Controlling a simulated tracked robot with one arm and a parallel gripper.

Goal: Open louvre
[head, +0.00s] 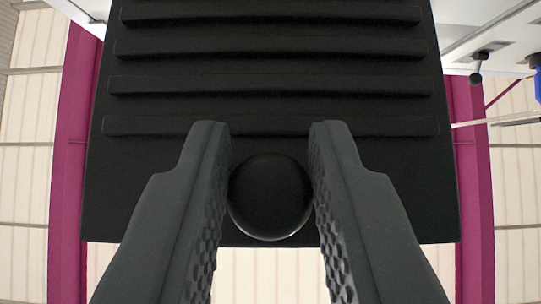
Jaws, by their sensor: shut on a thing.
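The louvre (270,65) is a black panel with several raised horizontal slats, filling the upper middle of the head view. A round black knob (270,197) sits in front of its lower part. My gripper (270,150) reaches up from the bottom of the view, with one dark textured finger on each side of the knob. It is shut on the knob. The fingers hide parts of the panel's lower area. How the knob joins the panel is hidden.
Magenta posts (75,130) stand behind the panel on both sides, with cream ribbed walls (25,180) beyond. At the upper right are a pale surface and a small dark lever-like part (478,68), with a blue thing (537,80) at the edge.

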